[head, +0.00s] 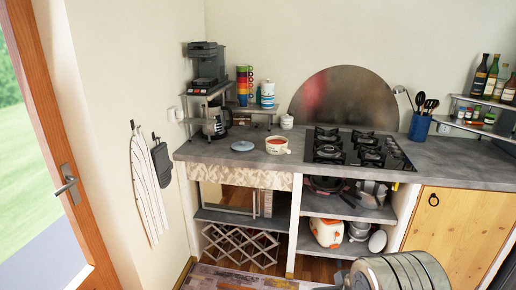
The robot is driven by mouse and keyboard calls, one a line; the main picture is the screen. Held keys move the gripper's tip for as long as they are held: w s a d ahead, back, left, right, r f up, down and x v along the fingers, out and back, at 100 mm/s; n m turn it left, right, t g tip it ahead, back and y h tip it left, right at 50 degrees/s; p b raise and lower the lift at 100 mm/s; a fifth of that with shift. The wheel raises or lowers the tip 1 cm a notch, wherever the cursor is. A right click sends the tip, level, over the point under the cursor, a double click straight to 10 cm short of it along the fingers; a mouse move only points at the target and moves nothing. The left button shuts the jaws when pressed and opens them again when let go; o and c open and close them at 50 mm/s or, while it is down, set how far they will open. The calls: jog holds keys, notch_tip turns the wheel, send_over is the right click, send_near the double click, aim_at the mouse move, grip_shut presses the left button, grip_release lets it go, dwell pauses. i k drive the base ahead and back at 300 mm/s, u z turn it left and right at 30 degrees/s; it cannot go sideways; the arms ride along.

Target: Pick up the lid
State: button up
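A flat, round blue-grey disc (243,146), which looks like the lid, lies on the grey counter (215,153) near its front left part. A small white pot (277,150) with red contents stands uncovered just to its right, apart from it. My gripper is not in view. Only a grey rounded part of my arm shows at the bottom right, well below and in front of the counter.
A black gas hob (358,149) is right of the pot. A small rack (255,109) with stacked cups and a coffee maker (207,65) stand behind left. A small white jar (286,121) is behind. Shelves below hold pans.

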aim_at(243, 146)
jog(key=z, duration=0.1)
jog(key=i, duration=1.35)
jog(key=u, duration=0.4)
jog(key=i, duration=0.8)
jog(key=u, duration=0.55)
jog(key=i, duration=0.75)
jog(key=u, duration=0.4)
